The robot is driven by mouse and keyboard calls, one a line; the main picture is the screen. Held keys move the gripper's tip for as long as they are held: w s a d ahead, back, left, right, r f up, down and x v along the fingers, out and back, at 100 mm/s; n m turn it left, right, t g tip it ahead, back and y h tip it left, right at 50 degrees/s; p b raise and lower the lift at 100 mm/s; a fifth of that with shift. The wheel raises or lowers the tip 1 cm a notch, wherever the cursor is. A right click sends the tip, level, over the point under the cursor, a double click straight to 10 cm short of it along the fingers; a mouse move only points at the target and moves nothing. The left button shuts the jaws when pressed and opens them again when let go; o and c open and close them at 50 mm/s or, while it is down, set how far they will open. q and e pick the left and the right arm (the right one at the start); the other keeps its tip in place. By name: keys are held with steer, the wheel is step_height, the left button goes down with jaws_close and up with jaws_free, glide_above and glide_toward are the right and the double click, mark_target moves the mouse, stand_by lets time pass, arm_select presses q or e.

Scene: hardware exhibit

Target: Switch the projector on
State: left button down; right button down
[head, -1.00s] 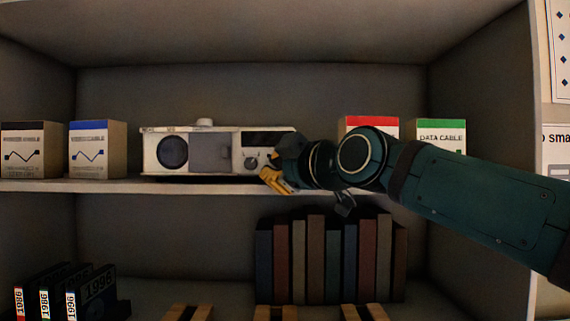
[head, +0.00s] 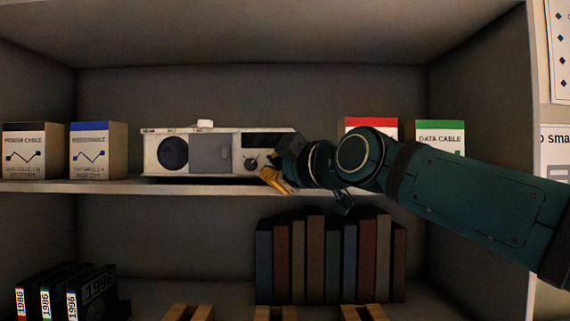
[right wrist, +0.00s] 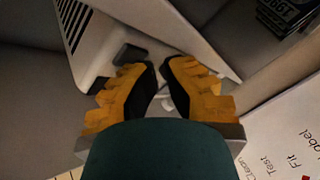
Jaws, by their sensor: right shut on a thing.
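The projector (head: 210,152) is a white and grey box on the middle shelf. It has a round dark lens (head: 173,153) at its left, a pale knob (head: 204,124) on top, and a dark panel over a small round dial (head: 251,163) at its right. My right gripper (head: 273,178) is at the projector's lower right front and hides part of that end. In the right wrist view the yellow fingers (right wrist: 161,88) close on a small pale part (right wrist: 164,99), mostly hidden between the tips. The projector's slotted white side (right wrist: 92,38) is beside them. My left gripper is out of view.
Two cable boxes stand left of the projector, black-labelled (head: 30,152) and blue-labelled (head: 97,152). A red-labelled box (head: 371,124) and a green-labelled box (head: 441,135) stand behind my right arm. Books (head: 320,262) stand on the shelf below. The shelf's front edge (head: 90,187) is close under the gripper.

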steer(key=shift+w+f, duration=0.2)
steer(key=shift+f, duration=0.1)
steer(key=shift+s+f+b, duration=0.3)
steer(key=shift+b, duration=0.1)
steer(key=shift+s+r, duration=0.1)
steer(key=shift+s, duration=0.05)
steer(key=s+b, duration=0.1)
steer(key=s, duration=0.5)
steer(key=shift+r, duration=0.15)
stand_by(0.3)
